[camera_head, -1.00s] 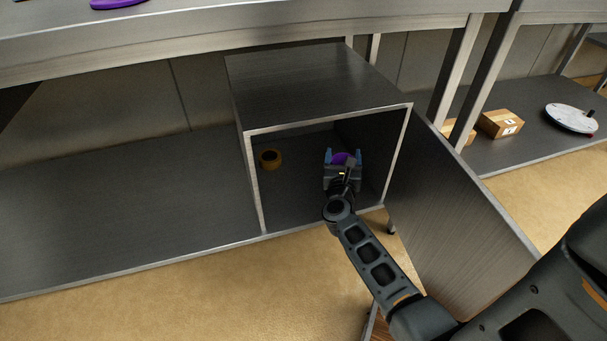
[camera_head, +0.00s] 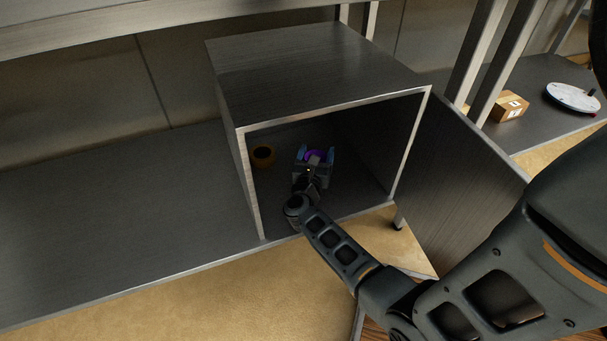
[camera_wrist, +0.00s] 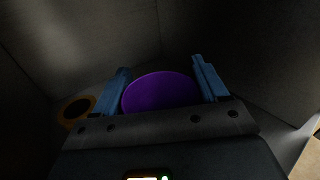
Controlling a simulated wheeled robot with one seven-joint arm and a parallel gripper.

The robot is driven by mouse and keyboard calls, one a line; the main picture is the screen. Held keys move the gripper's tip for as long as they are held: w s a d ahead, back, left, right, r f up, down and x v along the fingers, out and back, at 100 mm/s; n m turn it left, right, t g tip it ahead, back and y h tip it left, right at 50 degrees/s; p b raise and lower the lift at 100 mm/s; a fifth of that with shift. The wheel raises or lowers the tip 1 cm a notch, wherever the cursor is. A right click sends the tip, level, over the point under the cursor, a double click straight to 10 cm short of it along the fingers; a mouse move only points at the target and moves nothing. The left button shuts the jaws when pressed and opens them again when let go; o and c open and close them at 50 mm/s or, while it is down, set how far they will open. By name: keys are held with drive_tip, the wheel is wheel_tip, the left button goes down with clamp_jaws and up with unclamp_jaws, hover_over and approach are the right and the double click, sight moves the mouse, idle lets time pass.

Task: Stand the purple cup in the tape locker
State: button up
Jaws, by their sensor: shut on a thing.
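The purple cup (camera_head: 316,155) is inside the open locker (camera_head: 241,190), between the fingers of my gripper (camera_head: 314,153). In the wrist view the cup (camera_wrist: 160,92) shows as a purple round shape between the two blue fingers of my gripper (camera_wrist: 163,88), which is shut on it. The gripper's body hides the lower part of the cup, so I cannot tell whether it touches the locker floor. A roll of tape (camera_head: 263,156) lies in the locker to the left of the cup; it also shows in the wrist view (camera_wrist: 76,108).
The locker door (camera_head: 460,185) stands open to the right, beside my arm. The locker sits on a grey shelf (camera_head: 120,210) that is bare to the left. A cardboard box (camera_head: 509,107) and a white round object (camera_head: 573,97) are on another shelf at the right.

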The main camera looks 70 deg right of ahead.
drive_tip(key=shift+w+a+f+b, duration=0.3)
drive_tip(key=shift+w+f+b, duration=0.25)
drive_tip(key=shift+f, duration=0.5)
drive_tip(key=shift+w+a+f+b, duration=0.35)
drive_tip(key=shift+w+f+b, duration=0.15)
drive_tip(key=shift+f, duration=0.5)
drive_tip(key=shift+w+a+f+b, duration=0.3)
drive_tip(key=shift+w+f+b, duration=0.25)
drive_tip(key=shift+f, duration=0.5)
drive_tip(key=shift+f, duration=0.1)
drive_tip(key=o, duration=1.1)
drive_tip(key=shift+c, duration=0.2)
